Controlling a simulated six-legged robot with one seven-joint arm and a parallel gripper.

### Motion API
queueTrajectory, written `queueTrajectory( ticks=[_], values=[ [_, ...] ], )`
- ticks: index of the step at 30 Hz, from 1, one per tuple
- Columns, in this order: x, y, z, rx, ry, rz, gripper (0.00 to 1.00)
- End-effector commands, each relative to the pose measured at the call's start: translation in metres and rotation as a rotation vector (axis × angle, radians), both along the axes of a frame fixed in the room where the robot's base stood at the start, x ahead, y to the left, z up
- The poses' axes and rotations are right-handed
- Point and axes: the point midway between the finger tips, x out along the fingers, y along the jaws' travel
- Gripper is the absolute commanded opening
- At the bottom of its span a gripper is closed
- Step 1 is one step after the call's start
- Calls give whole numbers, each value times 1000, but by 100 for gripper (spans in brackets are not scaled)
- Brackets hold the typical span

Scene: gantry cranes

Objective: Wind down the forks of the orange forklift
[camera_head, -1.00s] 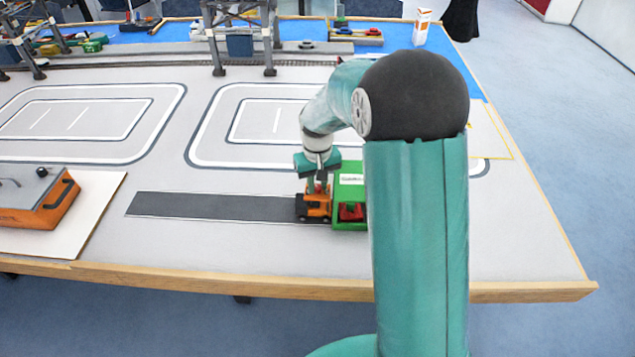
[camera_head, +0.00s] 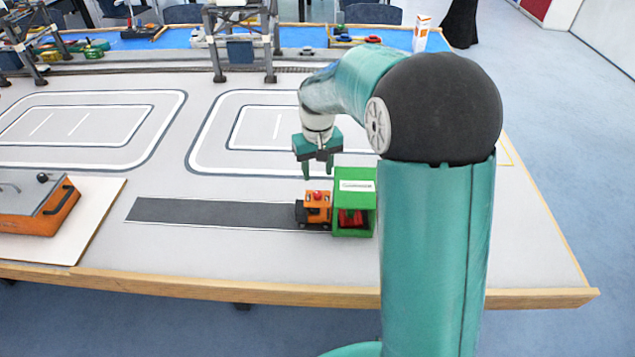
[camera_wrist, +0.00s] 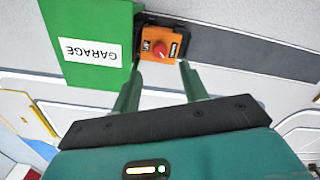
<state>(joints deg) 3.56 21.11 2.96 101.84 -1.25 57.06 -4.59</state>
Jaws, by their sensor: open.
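The orange forklift (camera_head: 316,207) stands at the right end of a dark road strip, against the open front of the green garage (camera_head: 354,180). A red knob (camera_wrist: 160,50) sits on top of the forklift in the wrist view. The forks are not visible; that end is at or inside the garage. A red item (camera_head: 350,217) shows inside the garage. My gripper (camera_head: 319,175) is open and empty, above and behind the forklift, apart from it. In the wrist view its two fingers (camera_wrist: 157,80) point toward the forklift with a gap between them.
The dark road strip (camera_head: 210,211) left of the forklift is clear. An orange control box (camera_head: 40,205) lies on a white board at the left. Grey gantry cranes (camera_head: 240,40) stand at the back. The wooden table edge (camera_head: 300,292) runs along the front.

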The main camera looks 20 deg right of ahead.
Motion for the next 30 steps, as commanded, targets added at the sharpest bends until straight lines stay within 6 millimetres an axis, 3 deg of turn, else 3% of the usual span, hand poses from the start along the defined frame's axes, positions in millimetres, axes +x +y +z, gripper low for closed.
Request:
queueTrajectory(
  ticks=[6, 10, 23, 30],
  values=[
    [1, 0, 44, 0, -4, 0, 44],
    [0, 0, 57, 0, -1, 0, 44],
    [0, -1, 61, 0, 0, -4, 44],
    [-3, -16, 61, -1, 0, -82, 44]
  ],
)
